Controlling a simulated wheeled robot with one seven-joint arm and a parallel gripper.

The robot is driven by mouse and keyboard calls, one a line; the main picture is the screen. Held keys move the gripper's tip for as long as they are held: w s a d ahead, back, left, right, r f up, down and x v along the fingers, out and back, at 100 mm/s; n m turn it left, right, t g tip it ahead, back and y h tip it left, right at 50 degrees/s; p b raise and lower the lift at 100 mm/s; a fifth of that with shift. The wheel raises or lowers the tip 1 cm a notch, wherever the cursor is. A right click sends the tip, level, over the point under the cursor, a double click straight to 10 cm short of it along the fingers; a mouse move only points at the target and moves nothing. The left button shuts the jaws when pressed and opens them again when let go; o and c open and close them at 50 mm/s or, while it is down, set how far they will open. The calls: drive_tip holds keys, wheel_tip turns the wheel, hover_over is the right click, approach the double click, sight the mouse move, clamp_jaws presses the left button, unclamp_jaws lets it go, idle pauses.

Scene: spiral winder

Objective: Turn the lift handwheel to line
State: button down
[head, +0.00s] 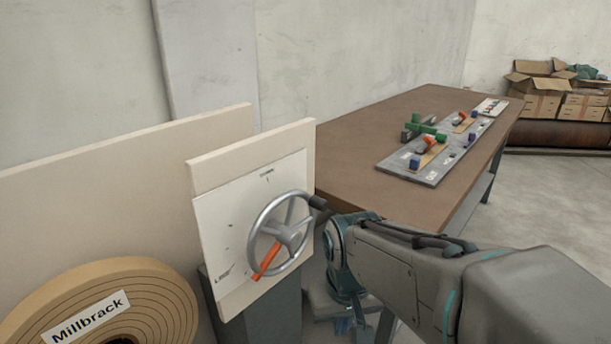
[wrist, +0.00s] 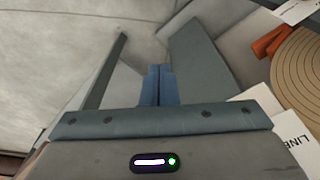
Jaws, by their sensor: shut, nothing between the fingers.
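The grey handwheel (head: 285,235) stands on the front of an upright cream panel (head: 306,150) in the head view. Its orange spoke or pointer (head: 266,263) points down and left, toward the lower-left label on the white dial sheet (head: 222,214). A dark handle knob (head: 317,202) sits at the rim's upper right. The small dial labels are hard to read in the head view; "LINE" shows at the right of the wrist view. My gripper (wrist: 159,72) is shut and empty, its blue fingers together. It is apart from the wheel, low and to the right of it.
A large tan roll marked Millbrack (head: 165,305) lies at the lower left. A brown table (head: 345,165) behind holds a grey board (head: 430,177) with colored parts. Cardboard boxes (head: 535,98) stand at the far right. The floor right of the table is clear.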

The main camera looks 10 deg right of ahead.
sight(321, 202)
drive_tip(key=w+r+m+h+p, duration=0.1)
drive_tip(key=w+r+m+p, duration=0.25)
drive_tip(key=w+r, duration=0.45)
drive_tip(key=w+r+m+p, duration=0.3)
drive_tip(key=w+r+p, duration=0.1)
drive_tip(key=r, duration=0.7)
drive_tip(key=w+r+m+h+p, duration=0.1)
drive_tip(key=w+r+m+p, duration=0.25)
drive_tip(key=w+r, duration=0.45)
drive_tip(key=b+x, duration=0.1)
drive_tip(key=x, duration=0.3)
drive_tip(key=s+b+x, duration=0.1)
drive_tip(key=x, duration=0.2)
drive_tip(key=s+a+b+x, duration=0.1)
drive_tip(key=x, duration=0.3)
drive_tip(key=shift+f, duration=0.55)
drive_tip(key=shift+y+p, duration=0.3)
drive_tip(key=shift+p, duration=0.05)
